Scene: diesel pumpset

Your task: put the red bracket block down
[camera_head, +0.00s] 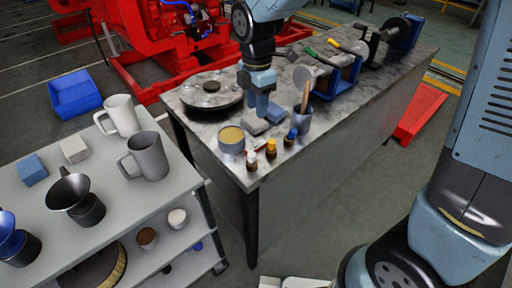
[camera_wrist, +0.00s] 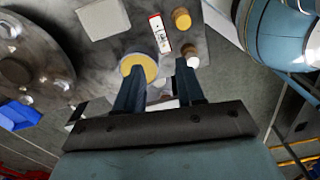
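I cannot make out a clear red bracket block in either view. A small red-and-white item (camera_head: 259,146) lies among the bottles near the bench's front corner. It also shows beyond the fingers in the wrist view (camera_wrist: 160,33); whether it is the block I cannot tell.
A tin with a yellow top (camera_head: 231,139) and several small bottles (camera_head: 271,149) stand near the bench corner. A round plate (camera_head: 211,93) lies to the left, and a cup with a wooden handle (camera_head: 301,121) to the right. A trolley with mugs (camera_head: 150,157) stands front left.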

